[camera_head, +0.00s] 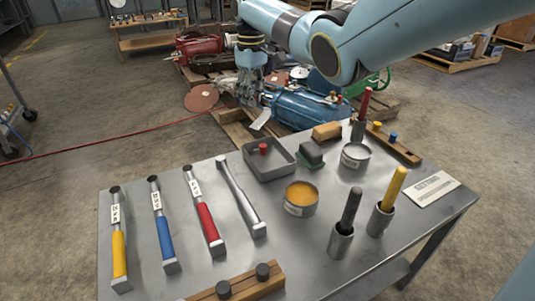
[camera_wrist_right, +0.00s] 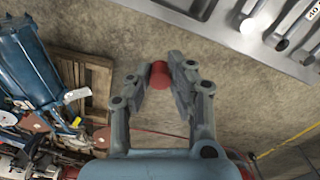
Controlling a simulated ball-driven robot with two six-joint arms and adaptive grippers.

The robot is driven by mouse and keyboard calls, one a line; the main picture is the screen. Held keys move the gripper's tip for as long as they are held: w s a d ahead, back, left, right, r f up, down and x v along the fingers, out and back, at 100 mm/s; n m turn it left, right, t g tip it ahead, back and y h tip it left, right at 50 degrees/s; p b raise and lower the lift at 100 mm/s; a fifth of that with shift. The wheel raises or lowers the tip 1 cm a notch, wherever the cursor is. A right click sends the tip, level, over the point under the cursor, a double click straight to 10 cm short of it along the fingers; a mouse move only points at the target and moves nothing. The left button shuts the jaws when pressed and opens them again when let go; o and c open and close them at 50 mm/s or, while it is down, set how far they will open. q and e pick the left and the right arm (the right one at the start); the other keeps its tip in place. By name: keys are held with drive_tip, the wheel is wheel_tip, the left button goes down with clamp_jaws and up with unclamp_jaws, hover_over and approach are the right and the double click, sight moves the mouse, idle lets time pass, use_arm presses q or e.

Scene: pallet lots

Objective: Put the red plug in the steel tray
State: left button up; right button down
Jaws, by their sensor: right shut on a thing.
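My right gripper (camera_head: 254,98) hangs beyond the far edge of the steel table, past the tray. In the right wrist view its fingers (camera_wrist_right: 160,78) are shut on a small red plug (camera_wrist_right: 159,74), with floor behind it. In the head view I cannot make out the held plug. The steel tray (camera_head: 291,171) is a shallow grey square tray at the table's far edge. A small red piece (camera_head: 263,148) shows inside it in the head view. My left gripper is not in view.
Left of the tray lie several long-handled tools, one with a red grip (camera_head: 208,222). Right of it are a dark block with a green base (camera_head: 311,154), a tin of orange stuff (camera_head: 301,197) and a brown block (camera_head: 327,131). A blue machine (camera_head: 305,108) sits on a pallet behind.

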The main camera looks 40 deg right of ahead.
drive_tip(key=s+a+f, duration=0.2)
drive_tip(key=s+f, duration=0.2)
drive_tip(key=s, duration=0.2)
hover_over(268, 162)
wheel_tip(268, 162, down, 3)
drive_tip(key=shift+w+r, duration=0.1)
drive_tip(key=shift+r, duration=0.1)
wheel_tip(268, 162, down, 4)
drive_tip(key=b, duration=0.2)
drive_tip(key=shift+b, duration=0.35)
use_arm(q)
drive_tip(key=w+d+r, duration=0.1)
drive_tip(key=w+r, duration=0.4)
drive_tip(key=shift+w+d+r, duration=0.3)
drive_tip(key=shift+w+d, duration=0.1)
use_arm(e)
drive_tip(key=c, duration=1.2)
unclamp_jaws()
